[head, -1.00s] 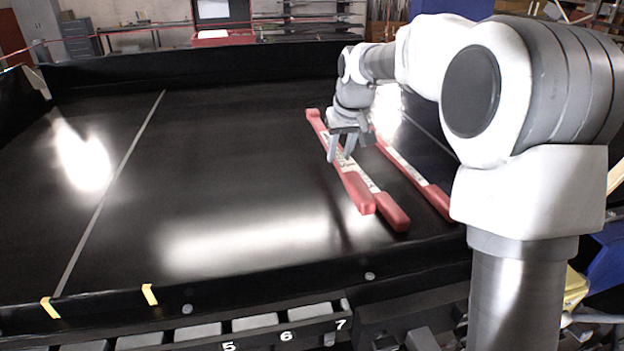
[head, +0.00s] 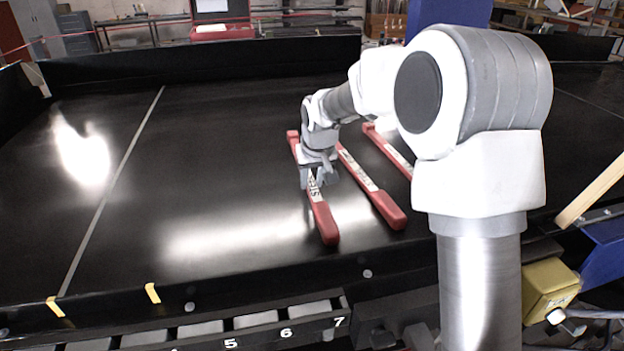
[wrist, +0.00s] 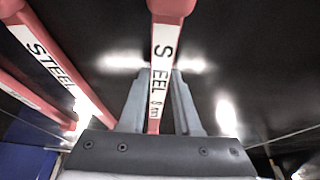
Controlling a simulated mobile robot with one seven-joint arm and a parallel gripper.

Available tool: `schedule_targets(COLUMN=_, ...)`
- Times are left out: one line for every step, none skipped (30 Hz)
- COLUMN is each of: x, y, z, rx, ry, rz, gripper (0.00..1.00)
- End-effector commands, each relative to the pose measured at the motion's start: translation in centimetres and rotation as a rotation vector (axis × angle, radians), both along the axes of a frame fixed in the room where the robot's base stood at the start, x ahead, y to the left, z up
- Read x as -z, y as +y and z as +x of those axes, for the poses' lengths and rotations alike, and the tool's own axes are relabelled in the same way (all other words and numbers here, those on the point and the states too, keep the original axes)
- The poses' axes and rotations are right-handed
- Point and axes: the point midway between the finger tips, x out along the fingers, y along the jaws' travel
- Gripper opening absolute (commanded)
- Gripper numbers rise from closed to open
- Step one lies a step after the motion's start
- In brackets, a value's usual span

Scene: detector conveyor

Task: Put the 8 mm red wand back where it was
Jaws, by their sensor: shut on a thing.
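The 8 mm red wand (head: 326,222) has a white label that reads STEEL 8 m in the wrist view (wrist: 164,50). My gripper (head: 318,182) is shut on it around the label, with one finger on each side. It lies lengthwise on or just above the black belt (head: 200,150); I cannot tell whether it touches. Two more red wands lie to its right in the head view: a middle one (head: 385,206) and a right one (head: 382,142), partly hidden by my arm. In the wrist view these are at the left.
A grey line (head: 120,175) crosses the belt at left. The belt left of the held wand is clear. A raised black wall runs along the back. At the front edge are yellow tape marks (head: 153,293) and trays numbered 5, 6 and 7 (head: 255,321).

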Motion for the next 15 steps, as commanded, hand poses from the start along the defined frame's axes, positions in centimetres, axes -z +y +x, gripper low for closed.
schedule_targets(x=0.11, y=0.01, z=0.04, rx=0.000, ry=-0.002, rz=0.000, gripper=0.00)
schedule_targets(x=0.24, y=0.01, z=0.04, rx=0.000, ry=-0.002, rz=0.000, gripper=0.00)
schedule_targets(x=0.33, y=0.00, z=0.01, rx=0.000, ry=0.000, rz=0.000, gripper=0.34)
schedule_targets(x=0.22, y=-0.01, z=0.01, rx=0.000, ry=0.000, rz=0.000, gripper=0.39)
schedule_targets(x=0.22, y=-0.01, z=0.01, rx=0.000, ry=0.000, rz=0.000, gripper=0.45)
schedule_targets(x=0.22, y=-0.01, z=0.01, rx=0.000, ry=0.000, rz=0.000, gripper=0.52)
schedule_targets(x=0.22, y=-0.01, z=0.01, rx=0.000, ry=0.000, rz=0.000, gripper=0.57)
schedule_targets(x=0.21, y=0.00, z=0.00, rx=0.000, ry=0.000, rz=0.000, gripper=0.62)
schedule_targets(x=0.21, y=-0.01, z=0.00, rx=0.000, ry=0.000, rz=0.000, gripper=0.62)
schedule_targets(x=0.21, y=0.00, z=0.00, rx=0.000, ry=0.000, rz=0.000, gripper=0.62)
schedule_targets(x=0.21, y=0.00, z=0.00, rx=0.000, ry=0.000, rz=0.000, gripper=0.62)
schedule_targets(x=0.21, y=0.00, z=0.00, rx=0.000, ry=0.000, rz=0.000, gripper=0.62)
schedule_targets(x=0.21, y=0.00, z=0.00, rx=0.000, ry=0.000, rz=0.000, gripper=0.62)
schedule_targets(x=0.21, y=0.00, z=0.00, rx=0.000, ry=0.000, rz=0.000, gripper=0.62)
schedule_targets(x=0.19, y=0.00, z=0.01, rx=0.000, ry=0.000, rz=0.000, gripper=0.62)
